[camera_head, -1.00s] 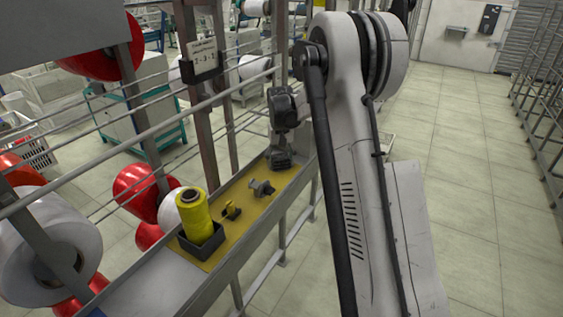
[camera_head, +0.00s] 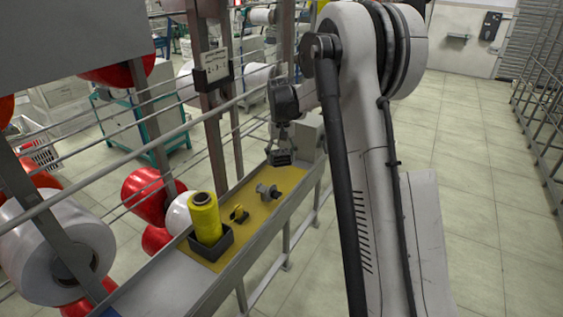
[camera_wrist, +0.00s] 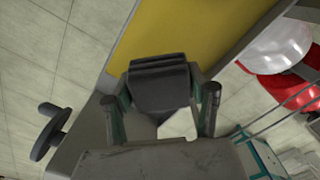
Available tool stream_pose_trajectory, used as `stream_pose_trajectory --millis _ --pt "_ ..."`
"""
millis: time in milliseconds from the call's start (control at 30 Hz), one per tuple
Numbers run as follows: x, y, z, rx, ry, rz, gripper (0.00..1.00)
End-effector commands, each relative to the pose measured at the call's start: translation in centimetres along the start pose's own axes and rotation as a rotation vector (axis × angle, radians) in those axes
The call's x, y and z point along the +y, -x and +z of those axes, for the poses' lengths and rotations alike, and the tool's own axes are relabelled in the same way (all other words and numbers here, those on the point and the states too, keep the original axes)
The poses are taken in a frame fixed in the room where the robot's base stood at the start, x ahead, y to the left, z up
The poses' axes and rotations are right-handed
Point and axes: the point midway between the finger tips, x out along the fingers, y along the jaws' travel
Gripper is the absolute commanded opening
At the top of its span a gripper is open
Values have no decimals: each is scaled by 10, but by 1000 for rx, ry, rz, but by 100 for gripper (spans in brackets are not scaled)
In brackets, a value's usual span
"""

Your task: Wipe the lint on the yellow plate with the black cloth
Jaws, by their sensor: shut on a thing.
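The yellow plate (camera_head: 232,243) lies along the top of the narrow bench; it also fills the upper middle of the wrist view (camera_wrist: 190,35). My gripper (camera_head: 283,158) is at the far end of the plate. In the wrist view my gripper (camera_wrist: 160,105) is shut on the black cloth (camera_wrist: 158,85), a dark folded pad between the two fingers. The cloth is over or at the plate's edge; I cannot tell whether it touches the plate. No lint can be made out in either view.
A yellow thread spool (camera_head: 204,217) stands in a dark square tray (camera_head: 213,244) on the plate. Rails and large red and white bobbins (camera_head: 148,195) line the left.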

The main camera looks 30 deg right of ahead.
Motion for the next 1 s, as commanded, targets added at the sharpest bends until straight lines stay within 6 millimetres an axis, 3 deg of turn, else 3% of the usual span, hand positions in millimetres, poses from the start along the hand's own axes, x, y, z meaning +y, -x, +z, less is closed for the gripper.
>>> stream_pose_trajectory --millis 267,1000 --pt "-2 20 0 0 2 0 14" --pt "-2 20 0 0 2 0 14"
